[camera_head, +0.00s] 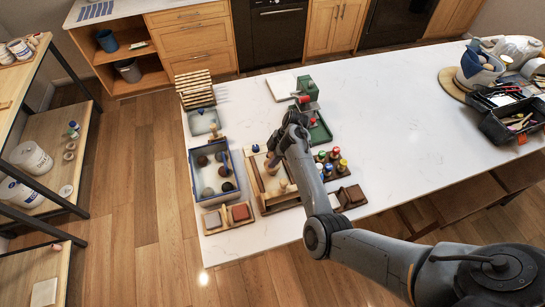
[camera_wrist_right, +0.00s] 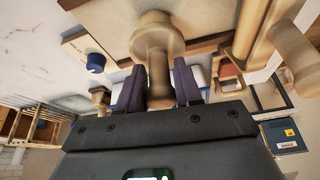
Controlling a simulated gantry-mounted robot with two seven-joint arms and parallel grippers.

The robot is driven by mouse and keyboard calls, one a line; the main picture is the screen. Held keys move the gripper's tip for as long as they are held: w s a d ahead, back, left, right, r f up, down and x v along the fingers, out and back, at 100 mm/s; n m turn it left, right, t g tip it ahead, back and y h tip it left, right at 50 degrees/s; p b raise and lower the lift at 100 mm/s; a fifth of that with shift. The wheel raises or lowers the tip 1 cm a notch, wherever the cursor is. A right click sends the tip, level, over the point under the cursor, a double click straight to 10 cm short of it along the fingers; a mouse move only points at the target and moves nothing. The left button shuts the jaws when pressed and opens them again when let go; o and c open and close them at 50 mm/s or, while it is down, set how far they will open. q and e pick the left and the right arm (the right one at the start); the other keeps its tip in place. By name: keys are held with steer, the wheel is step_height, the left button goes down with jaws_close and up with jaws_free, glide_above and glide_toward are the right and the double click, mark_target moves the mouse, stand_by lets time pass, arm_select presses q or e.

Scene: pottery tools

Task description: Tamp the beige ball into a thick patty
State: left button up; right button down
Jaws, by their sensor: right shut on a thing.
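My right gripper (camera_head: 272,160) is over the wooden work tray (camera_head: 267,208) in the head view. In the right wrist view its dark fingers (camera_wrist_right: 159,88) are shut on the narrow neck of a turned wooden tamper (camera_wrist_right: 155,33). The tamper's wide round part points toward the top of that view, over a pale beige surface. I cannot tell whether it touches anything. I cannot make out the beige ball for certain; the arm and gripper cover part of the tray. My left gripper is not in view.
A blue-rimmed box (camera_head: 194,184) with several dark and grey balls stands left of the work tray. Colour-topped bottles (camera_head: 343,166) stand right of it. A green tray (camera_head: 321,133) lies behind. A small blue-topped item (camera_wrist_right: 96,62) shows nearby. The counter's right middle (camera_head: 400,110) is clear.

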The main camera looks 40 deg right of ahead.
steer(key=shift+f+b, duration=0.45)
steer(key=shift+f, duration=0.4)
stand_by(0.3)
stand_by(0.4)
steer(key=shift+s+r+p, duration=0.1)
steer(key=shift+r+p, duration=0.35)
steer(key=shift+p, duration=0.1)
steer(key=shift+r+p, duration=0.5)
steer(key=shift+r, duration=0.05)
steer(key=shift+f+b, duration=0.5)
steer(key=shift+f, duration=0.4)
steer(key=shift+f, duration=0.2)
